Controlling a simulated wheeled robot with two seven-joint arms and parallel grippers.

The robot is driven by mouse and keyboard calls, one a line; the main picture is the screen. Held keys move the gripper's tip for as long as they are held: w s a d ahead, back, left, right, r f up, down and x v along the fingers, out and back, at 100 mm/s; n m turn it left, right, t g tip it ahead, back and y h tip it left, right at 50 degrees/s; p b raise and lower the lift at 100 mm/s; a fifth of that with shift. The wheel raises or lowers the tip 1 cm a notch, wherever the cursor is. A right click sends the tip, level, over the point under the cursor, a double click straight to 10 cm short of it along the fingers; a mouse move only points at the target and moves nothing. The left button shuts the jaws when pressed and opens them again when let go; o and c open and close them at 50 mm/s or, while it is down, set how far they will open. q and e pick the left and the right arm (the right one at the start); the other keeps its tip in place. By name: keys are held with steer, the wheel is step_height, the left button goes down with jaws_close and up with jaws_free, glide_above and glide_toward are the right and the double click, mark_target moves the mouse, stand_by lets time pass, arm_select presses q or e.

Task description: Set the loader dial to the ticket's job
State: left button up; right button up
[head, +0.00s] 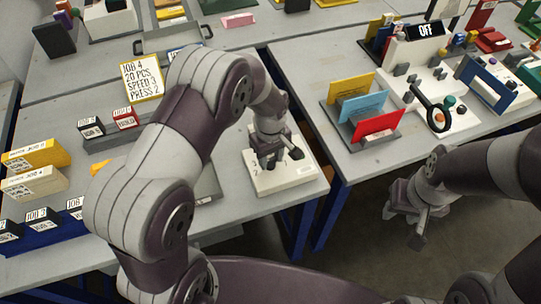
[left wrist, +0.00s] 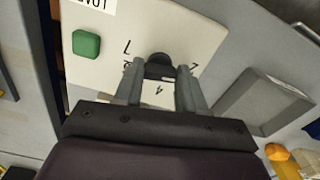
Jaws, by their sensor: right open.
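The yellow ticket (head: 142,80) in the head view reads JOB 4, 20 PCS, SPEED 3, PRESS 2. The pale loader box (head: 298,177) lies at the right edge of the left table, partly hidden by my left arm. My left gripper (head: 275,157) points down over it. In the left wrist view a dark dial knob (left wrist: 160,66) sits between the fingers of my left gripper (left wrist: 161,78). Digits surround it, with a 4 nearest the gripper; the others are partly covered. Whether the fingers press the knob is unclear. My right gripper (head: 409,218) is open and empty, off the tables.
A green button (left wrist: 86,44) sits on the loader box near the dial. A gap separates the left table from the right one, where a rack of coloured cards (head: 362,112) and a black ring handle (head: 433,112) stand. A grey tray (left wrist: 262,100) lies beside the loader box.

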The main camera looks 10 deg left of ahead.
arm_select(q)
steer(key=shift+c, duration=0.7)
steer(key=shift+m, duration=0.3)
steer(key=shift+r+m+p, duration=0.15)
steer(key=shift+m+p, duration=0.45)
steer(key=shift+m, duration=0.4)
steer(key=m+p, duration=0.1)
steer(key=m, duration=0.3)
steer(key=shift+m, duration=0.3)
steer(key=m+p, duration=0.1)
steer(key=m, duration=0.3)
steer(key=shift+a, duration=0.1)
steer(key=shift+w+m+p, duration=0.1)
steer(key=shift+m+p, duration=0.55)
steer(key=shift+m, duration=1.65)
steer(key=o, duration=1.1)
steer(key=shift+c, duration=0.2)
